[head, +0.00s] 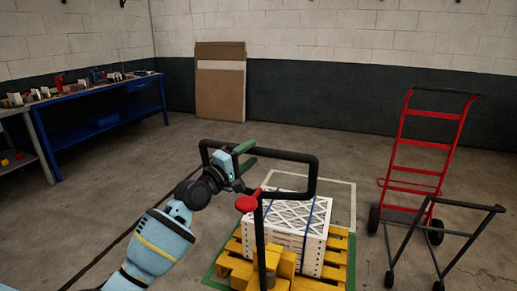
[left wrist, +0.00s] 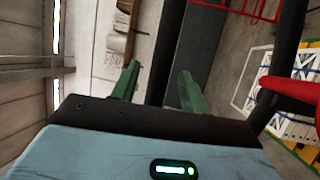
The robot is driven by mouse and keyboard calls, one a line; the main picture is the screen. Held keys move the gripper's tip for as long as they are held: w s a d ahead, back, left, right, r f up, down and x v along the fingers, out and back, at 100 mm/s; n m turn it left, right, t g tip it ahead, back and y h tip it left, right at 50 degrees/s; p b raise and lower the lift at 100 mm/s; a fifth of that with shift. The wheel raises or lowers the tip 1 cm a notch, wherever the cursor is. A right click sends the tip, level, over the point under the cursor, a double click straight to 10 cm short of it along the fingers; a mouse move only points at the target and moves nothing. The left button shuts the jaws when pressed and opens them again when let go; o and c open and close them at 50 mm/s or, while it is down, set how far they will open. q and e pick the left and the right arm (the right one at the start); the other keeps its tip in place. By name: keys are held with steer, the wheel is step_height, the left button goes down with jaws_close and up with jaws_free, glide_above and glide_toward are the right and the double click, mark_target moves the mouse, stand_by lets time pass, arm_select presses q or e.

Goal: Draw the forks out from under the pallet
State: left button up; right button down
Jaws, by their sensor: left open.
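A yellow pallet jack (head: 262,270) stands at the near end of a yellow wooden pallet (head: 338,262). Its forks are hidden by the pallet and load. White boxed filters (head: 308,232) with blue straps are stacked on the pallet and show at the right of the left wrist view (left wrist: 296,130). The jack's black loop handle (head: 313,180) rises above them, with a red lever (head: 247,203). My left gripper (head: 250,157) is open at the handle's top bar. In the left wrist view the black bar (left wrist: 163,45) runs between its green fingers. My right gripper is out of view.
A red hand truck (head: 423,150) and a dark-framed cart (head: 462,210) stand at the right. A blue workbench (head: 105,120) is along the left. Cardboard panels (head: 220,85) lean on the back wall. The floor (head: 140,180) between is open.

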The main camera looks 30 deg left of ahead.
mark_target(258, 148)
arm_select(q)
steer(key=shift+x, duration=2.1)
steer(key=shift+c, duration=0.5)
jaws_close()
